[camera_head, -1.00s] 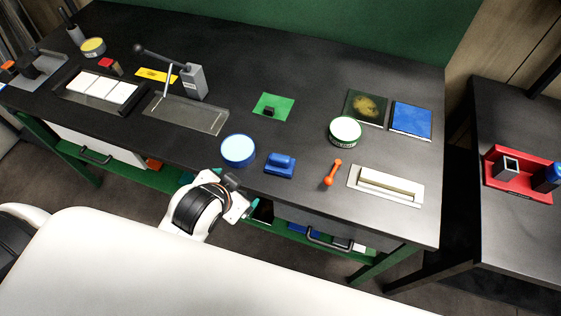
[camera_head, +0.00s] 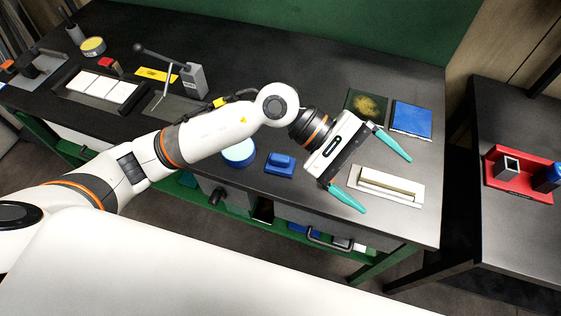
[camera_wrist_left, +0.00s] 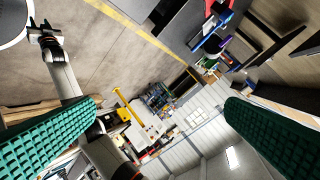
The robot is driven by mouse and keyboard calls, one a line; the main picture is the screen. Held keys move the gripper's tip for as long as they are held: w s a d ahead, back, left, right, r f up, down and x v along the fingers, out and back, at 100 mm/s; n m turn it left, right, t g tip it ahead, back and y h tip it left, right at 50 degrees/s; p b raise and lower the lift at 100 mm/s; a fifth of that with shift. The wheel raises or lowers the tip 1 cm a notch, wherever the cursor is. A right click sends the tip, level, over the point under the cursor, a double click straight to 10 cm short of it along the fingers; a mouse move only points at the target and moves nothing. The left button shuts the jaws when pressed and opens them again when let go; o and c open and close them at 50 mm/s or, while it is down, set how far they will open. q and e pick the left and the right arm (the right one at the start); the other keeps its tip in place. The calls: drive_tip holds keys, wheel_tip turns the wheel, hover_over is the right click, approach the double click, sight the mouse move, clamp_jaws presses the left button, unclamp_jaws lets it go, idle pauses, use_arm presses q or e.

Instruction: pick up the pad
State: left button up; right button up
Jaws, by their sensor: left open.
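A flat blue pad (camera_head: 411,118) lies at the right end of the dark bench, beside a dark square with a yellow patch (camera_head: 366,103). I cannot tell for sure which of these flat pieces is the pad. My left gripper (camera_head: 388,185) is open and empty, its teal fingers spread above the bench's right part. Its upper finger is just in front of the blue pad in the picture, and a pale block in a tray (camera_head: 385,184) shows between and beyond the fingertips. The left wrist view shows both teal fingers apart with only the room between them.
A blue handled block (camera_head: 280,164) and a blue round tin (camera_head: 239,152) are near the front edge. A lever press (camera_head: 192,80) and white tiles (camera_head: 103,87) are at left. My arm hides the bench's middle. A side table with a red holder (camera_head: 515,180) is at right.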

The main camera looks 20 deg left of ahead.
use_arm(q)
drive_tip(key=w+a+f+m+t+y, duration=0.1)
drive_tip(key=w+a+f+m+y, duration=0.4)
drive_tip(key=a+f+y, duration=0.3)
drive_tip(key=m+t+y, duration=0.1)
drive_tip(key=t+y, duration=0.1)
drive_tip(key=y, duration=0.3)
hover_over(279, 160)
wheel_tip(279, 160, down, 6)
drive_tip(key=shift+w+r+p, duration=0.15)
drive_tip(key=shift+r+p, duration=0.1)
drive_tip(key=shift+p, duration=0.6)
wheel_tip(279, 160, down, 5)
drive_tip(key=shift+r+p, duration=0.2)
drive_tip(key=shift+p, duration=0.8)
drive_tip(key=shift+f, duration=0.7)
drive_tip(key=c, duration=1.1)
use_arm(e)
drive_tip(key=r, duration=0.3)
drive_tip(key=shift+d+r, duration=0.2)
drive_tip(key=shift+r, duration=0.15)
